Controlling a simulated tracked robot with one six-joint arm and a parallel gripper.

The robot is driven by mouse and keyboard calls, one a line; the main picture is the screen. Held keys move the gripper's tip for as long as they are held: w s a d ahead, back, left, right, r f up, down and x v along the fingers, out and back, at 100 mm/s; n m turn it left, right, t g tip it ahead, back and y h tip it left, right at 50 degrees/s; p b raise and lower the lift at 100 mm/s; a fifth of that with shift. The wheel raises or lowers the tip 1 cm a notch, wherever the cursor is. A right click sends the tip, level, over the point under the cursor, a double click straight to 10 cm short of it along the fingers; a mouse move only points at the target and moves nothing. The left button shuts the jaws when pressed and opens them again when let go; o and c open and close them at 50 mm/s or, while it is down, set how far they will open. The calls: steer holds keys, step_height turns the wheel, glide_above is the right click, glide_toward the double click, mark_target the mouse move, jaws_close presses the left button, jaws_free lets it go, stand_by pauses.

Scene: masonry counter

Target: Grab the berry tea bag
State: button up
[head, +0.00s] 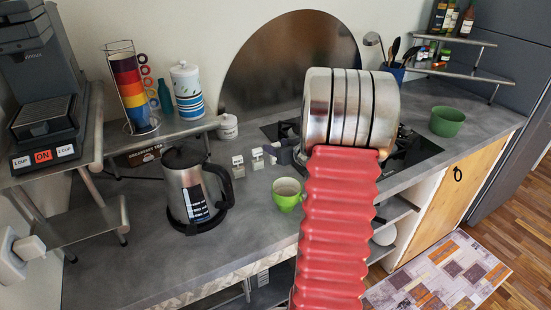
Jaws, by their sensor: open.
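A dark box labelled breakfast tea (140,158) sits under the shelf at the left.
A white lidded jar (228,127) is behind. A dark hob (412,152) and green bowl (447,121) are at right. The front left counter is clear.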

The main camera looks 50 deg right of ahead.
steer(key=shift+x, duration=2.5)
steer(key=shift+w+a, duration=0.1)
steer(key=shift+a, duration=0.05)
steer(key=shift+c, duration=0.2)
steer(key=c, duration=1.1)
